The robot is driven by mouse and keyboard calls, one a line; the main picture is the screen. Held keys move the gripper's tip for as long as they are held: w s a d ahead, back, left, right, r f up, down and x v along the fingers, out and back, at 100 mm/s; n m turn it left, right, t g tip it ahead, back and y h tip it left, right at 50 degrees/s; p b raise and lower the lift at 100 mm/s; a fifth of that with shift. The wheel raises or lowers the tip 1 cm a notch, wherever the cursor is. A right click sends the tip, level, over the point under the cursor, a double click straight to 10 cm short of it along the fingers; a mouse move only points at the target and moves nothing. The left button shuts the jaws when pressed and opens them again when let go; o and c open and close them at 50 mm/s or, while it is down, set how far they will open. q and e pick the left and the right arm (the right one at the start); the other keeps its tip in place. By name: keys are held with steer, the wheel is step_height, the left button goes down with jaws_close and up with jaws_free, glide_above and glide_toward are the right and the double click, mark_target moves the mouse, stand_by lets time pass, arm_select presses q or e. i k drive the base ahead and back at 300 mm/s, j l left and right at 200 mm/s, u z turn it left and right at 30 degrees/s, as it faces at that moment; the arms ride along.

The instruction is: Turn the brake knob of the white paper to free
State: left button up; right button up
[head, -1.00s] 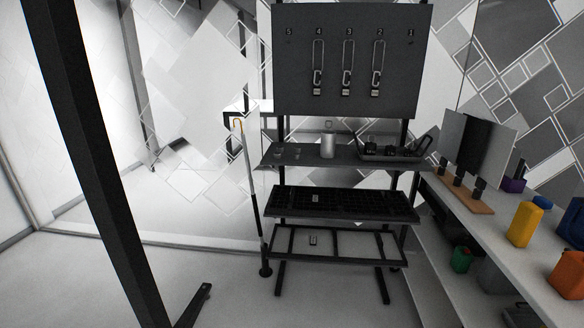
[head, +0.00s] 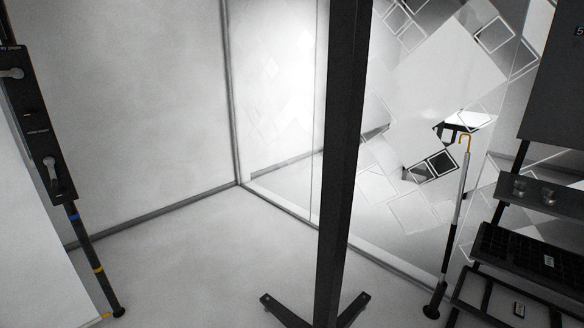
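A dark upright panel (head: 36,112) stands at the left edge of the head view. It carries an upper knob (head: 13,73) and a lower knob (head: 53,174), both light with a lever shape. The label above the upper knob ends in "ey paper" and is partly cut off. The small label (head: 38,132) above the lower knob is too blurred to read surely. A pale sheet (head: 30,240) hangs or stands left of the panel's post. Neither of my grippers is in view.
A dark post (head: 345,150) with splayed feet stands mid-view. Floor (head: 200,265) between panel and post is clear.

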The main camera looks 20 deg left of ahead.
mark_target(62, 192)
steer(key=j+u, duration=0.1)
steer(key=u, duration=0.4)
steer(key=i+u, duration=0.1)
steer(key=u, duration=0.4)
steer(key=j+u, duration=0.15)
steer(key=u, duration=0.35)
steer(key=i+u, duration=0.1)
steer(key=u, duration=0.45)
steer(key=i+u, duration=0.1)
steer(key=u, duration=0.9)
steer(key=i+l+u, duration=0.1)
steer(key=u, duration=0.9)
steer(key=i+l+u, duration=0.1)
steer(key=u, duration=0.3)
steer(key=l+u, duration=0.45)
steer(key=i+l+u, duration=0.1)
steer(key=u, duration=0.3)
steer(key=l, duration=0.1)
